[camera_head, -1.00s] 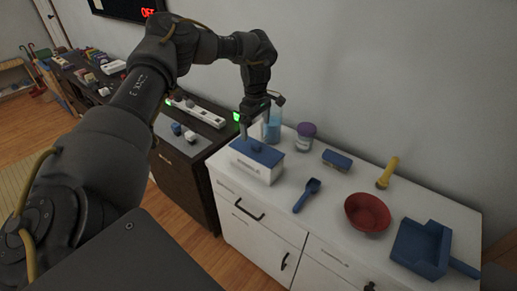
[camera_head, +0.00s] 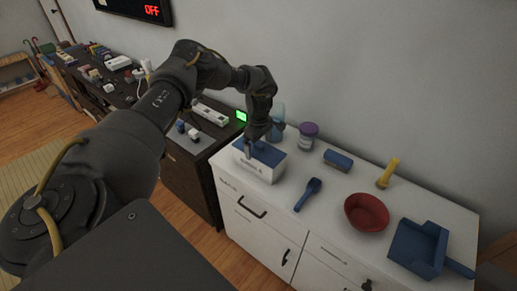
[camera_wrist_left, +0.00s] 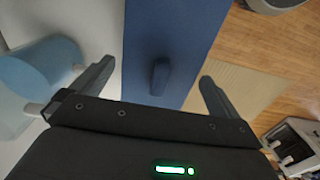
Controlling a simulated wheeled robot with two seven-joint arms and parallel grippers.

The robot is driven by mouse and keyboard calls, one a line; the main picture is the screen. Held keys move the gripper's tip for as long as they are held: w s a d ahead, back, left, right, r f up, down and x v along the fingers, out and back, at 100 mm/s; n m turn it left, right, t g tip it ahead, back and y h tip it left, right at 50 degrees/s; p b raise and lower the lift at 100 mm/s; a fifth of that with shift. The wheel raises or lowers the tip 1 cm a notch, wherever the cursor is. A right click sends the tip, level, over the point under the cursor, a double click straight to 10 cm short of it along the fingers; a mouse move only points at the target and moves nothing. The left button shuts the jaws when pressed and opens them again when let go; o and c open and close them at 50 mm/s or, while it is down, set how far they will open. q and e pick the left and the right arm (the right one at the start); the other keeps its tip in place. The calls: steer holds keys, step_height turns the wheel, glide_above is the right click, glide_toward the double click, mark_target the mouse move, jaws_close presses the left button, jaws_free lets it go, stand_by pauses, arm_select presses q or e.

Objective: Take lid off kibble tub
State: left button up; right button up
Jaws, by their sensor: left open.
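The kibble tub (camera_head: 258,171) is a white box at the left end of the white counter. Its blue lid (camera_head: 272,156) sits on top, and the lid also fills the middle of the left wrist view (camera_wrist_left: 172,25). A small blue handle (camera_wrist_left: 160,76) stands up from the lid. My left gripper (camera_head: 254,148) is right over the lid, pointing down. In the left wrist view its open fingers (camera_wrist_left: 157,73) are on either side of the handle, with gaps on both sides. The arm partly hides the lid in the head view. My right gripper does not show.
A clear blue container (camera_head: 277,122) stands close behind the tub. A purple-lidded jar (camera_head: 308,136), blue block (camera_head: 338,160), blue scoop (camera_head: 308,194), red bowl (camera_head: 367,212), yellow object (camera_head: 388,173) and blue dustpan (camera_head: 418,246) are to the right. A dark cabinet (camera_head: 190,180) is at left.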

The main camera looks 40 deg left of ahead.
arm_select(q)
steer(key=c, duration=0.8)
steer(key=shift+c, duration=0.2)
